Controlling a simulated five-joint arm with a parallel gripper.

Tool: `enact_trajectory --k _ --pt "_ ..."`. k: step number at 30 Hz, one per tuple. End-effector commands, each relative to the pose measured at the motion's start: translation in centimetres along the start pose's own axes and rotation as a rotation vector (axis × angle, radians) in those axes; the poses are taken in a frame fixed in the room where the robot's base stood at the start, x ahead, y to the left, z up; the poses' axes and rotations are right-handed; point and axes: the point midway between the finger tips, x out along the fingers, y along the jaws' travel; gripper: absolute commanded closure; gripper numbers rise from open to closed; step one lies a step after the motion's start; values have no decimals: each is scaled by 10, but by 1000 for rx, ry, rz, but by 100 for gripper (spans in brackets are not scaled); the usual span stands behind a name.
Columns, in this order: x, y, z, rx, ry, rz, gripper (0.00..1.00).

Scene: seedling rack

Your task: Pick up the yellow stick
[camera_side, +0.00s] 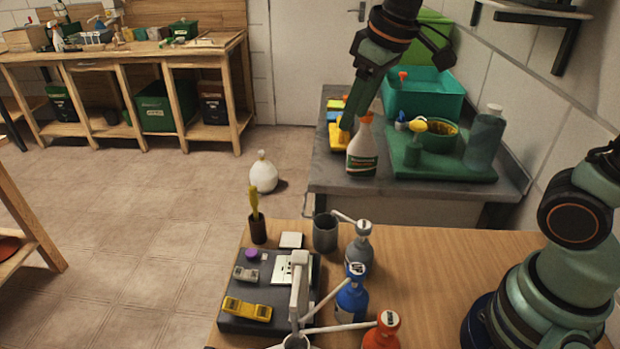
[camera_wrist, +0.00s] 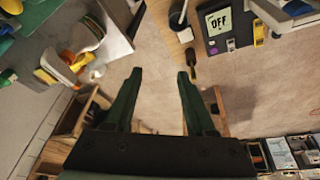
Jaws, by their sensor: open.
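The yellow stick (camera_side: 254,199) stands upright in a small dark brown cup (camera_side: 258,231) at the back left corner of the wooden table. My gripper (camera_side: 347,125) hangs high behind the table, up and to the right of the stick in the side view. In the wrist view my gripper (camera_wrist: 160,74) has its two dark green fingers spread wide, with only floor between them. It holds nothing.
A grey mug (camera_side: 325,233) and a white card (camera_side: 291,240) stand close to the cup. A dark panel (camera_side: 240,322) with devices and several bottles, including a blue one (camera_side: 352,300), crowd the table. A spray bottle (camera_side: 362,152) stands on the grey counter behind.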

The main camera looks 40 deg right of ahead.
Motion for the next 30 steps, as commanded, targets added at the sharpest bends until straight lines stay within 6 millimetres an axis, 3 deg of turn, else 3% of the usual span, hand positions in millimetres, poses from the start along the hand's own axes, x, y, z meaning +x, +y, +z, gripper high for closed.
enact_trajectory --k 6,15,21,30 --pt "23 -23 -52 -153 -96 -38 44" --pt "76 -66 -105 -362 -218 -90 44" --pt "113 -94 -122 -474 -282 -120 44" --pt "139 -108 -123 -529 -314 -134 44"
